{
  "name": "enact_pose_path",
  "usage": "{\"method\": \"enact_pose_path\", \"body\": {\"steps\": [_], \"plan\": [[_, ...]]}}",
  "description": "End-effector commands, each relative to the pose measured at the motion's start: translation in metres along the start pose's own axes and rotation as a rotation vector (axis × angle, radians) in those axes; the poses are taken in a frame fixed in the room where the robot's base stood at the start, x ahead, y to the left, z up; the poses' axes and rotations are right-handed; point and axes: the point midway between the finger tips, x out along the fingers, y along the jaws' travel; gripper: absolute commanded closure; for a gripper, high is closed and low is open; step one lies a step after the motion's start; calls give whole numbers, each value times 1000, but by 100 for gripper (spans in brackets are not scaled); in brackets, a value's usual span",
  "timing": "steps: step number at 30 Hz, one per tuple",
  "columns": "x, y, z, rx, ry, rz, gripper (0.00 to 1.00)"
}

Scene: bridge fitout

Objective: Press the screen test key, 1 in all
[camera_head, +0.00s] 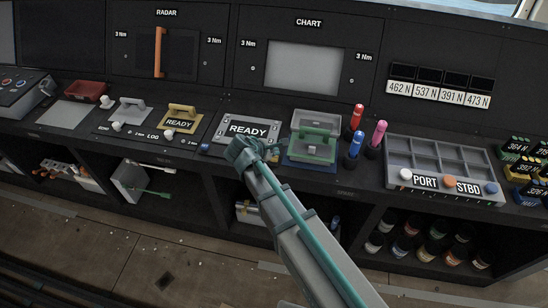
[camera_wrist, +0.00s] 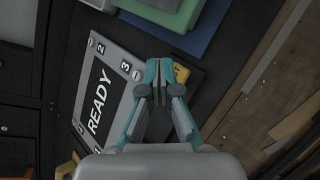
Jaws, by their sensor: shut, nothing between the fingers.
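A grey-framed screen panel reading READY (camera_head: 250,128) lies on the console top. It also shows in the wrist view (camera_wrist: 97,98), with numbered corners. A small yellow key (camera_wrist: 182,73) sits at the panel's edge near the corner marked 3, partly covered by my fingers; its lettering is unreadable. In the head view my gripper (camera_head: 243,154) is at the panel's front edge.
A green case (camera_head: 313,148) on a blue mat stands just right of the panel, with red, blue and pink markers beyond. A blue knob (camera_head: 205,147) and a second READY plate with a yellow handle (camera_head: 182,111) are to the left. Open shelves lie below.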

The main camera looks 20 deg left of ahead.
Motion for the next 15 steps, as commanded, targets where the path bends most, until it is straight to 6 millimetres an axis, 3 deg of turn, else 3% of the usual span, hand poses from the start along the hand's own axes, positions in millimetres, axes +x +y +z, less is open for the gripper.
{"method": "enact_pose_path", "body": {"steps": [15], "plan": [[5, -4, -4, 0, 0, 0, 100]]}}
